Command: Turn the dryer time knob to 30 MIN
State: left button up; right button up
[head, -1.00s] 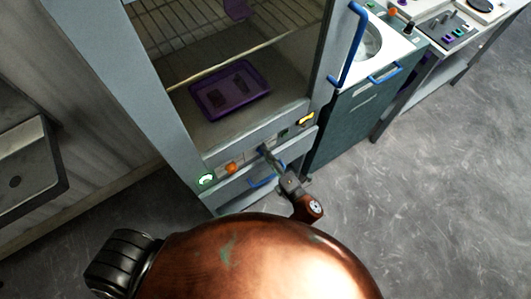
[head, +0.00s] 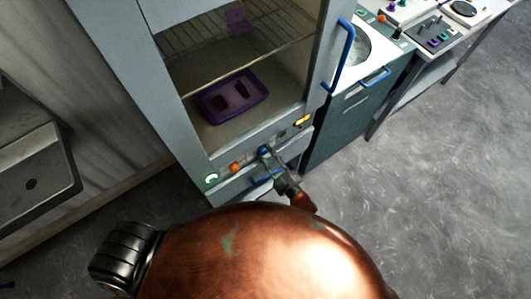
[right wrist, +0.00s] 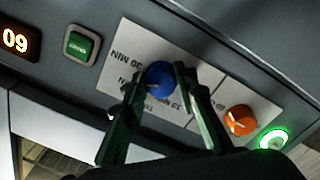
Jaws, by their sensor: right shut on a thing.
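The blue dryer time knob (right wrist: 159,79) sits on a white label plate on the dryer's front panel. In the right wrist view my right gripper (right wrist: 160,84) has one finger on each side of the knob and is shut on it. A pale mark shows at the knob's lower left edge, but its exact setting is unclear. The upside-down "30 MIN" print (right wrist: 127,58) lies left of the knob. Other print is partly covered by the fingers. In the head view the right gripper (head: 271,161) reaches the panel. My left gripper is out of view.
An orange knob (right wrist: 240,120) and a lit green button (right wrist: 272,139) are right of the blue knob. A green square button (right wrist: 82,44) and an orange display (right wrist: 15,40) are left. A purple tray (head: 232,95) lies inside the dryer; a blue door handle (head: 345,50) stands out.

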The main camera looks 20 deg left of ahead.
jog(key=m+p, duration=0.2)
jog(key=m, duration=0.2)
jog(key=shift+d+r, duration=0.1)
jog(key=shift+m+p, duration=0.45)
jog(key=shift+m, duration=0.35)
jog(key=o, duration=1.2)
jog(key=shift+c, duration=0.2)
jog(key=shift+s+f, duration=0.15)
jog(key=shift+f, duration=0.05)
jog(key=v, duration=1.1)
jog(key=shift+s+d, duration=0.2)
jog(key=shift+d, duration=0.05)
